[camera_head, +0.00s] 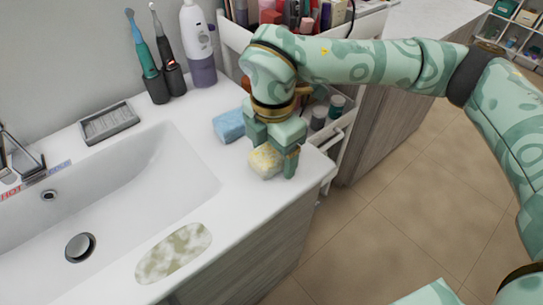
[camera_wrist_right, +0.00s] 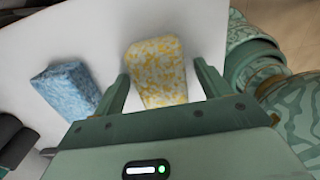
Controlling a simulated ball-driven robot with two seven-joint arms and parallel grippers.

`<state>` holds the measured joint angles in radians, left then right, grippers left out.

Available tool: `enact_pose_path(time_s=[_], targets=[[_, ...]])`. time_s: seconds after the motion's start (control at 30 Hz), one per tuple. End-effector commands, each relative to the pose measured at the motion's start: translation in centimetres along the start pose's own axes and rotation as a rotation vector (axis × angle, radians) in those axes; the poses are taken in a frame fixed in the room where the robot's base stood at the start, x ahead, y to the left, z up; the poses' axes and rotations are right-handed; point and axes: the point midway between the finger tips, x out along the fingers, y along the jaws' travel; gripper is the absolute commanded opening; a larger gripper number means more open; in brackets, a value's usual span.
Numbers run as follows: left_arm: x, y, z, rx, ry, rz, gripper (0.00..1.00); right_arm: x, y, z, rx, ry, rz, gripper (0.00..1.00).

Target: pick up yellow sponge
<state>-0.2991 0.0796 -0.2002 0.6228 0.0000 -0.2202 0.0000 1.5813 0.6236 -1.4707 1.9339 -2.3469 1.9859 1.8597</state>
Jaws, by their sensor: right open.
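The yellow sponge (camera_head: 265,161) lies on the white counter near its right front corner, to the right of the sink. My right gripper (camera_head: 275,165) is over it from above, fingers open. In the right wrist view the yellow sponge (camera_wrist_right: 157,72) sits between the two open fingers (camera_wrist_right: 160,88), with a gap to the right finger and the left finger close to its edge. I cannot tell if that finger touches. In the head view the gripper partly hides the sponge. My left gripper is not in view.
A blue sponge (camera_head: 229,125) lies left of the gripper; it also shows in the right wrist view (camera_wrist_right: 66,88). The sink (camera_head: 150,170) is to the left. A stained oval patch (camera_head: 174,252) is at the front rim. A cart (camera_head: 345,128) with cosmetics stands behind right.

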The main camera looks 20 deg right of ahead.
Motion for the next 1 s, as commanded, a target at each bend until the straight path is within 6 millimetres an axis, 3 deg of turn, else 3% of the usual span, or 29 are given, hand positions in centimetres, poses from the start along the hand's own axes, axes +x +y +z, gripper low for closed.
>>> enact_pose_path(time_s=[0.17,0.37,0.77,0.97,1.0], targets=[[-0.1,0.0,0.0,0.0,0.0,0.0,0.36,-0.1,0.0,0.0,0.0,0.0,0.003,0.75],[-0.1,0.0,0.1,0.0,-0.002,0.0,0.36,-0.1,0.0,0.0,-0.001,0.0,0.003,0.27],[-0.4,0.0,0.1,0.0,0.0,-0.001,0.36,-0.8,0.0,0.0,0.0,0.0,0.004,0.27],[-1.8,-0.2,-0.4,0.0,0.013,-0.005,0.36,-4.0,0.1,-0.1,-0.001,-0.002,0.01,0.27],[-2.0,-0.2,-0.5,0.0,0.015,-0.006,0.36,-4.7,-0.7,-0.5,-0.004,-0.001,0.009,0.27]])
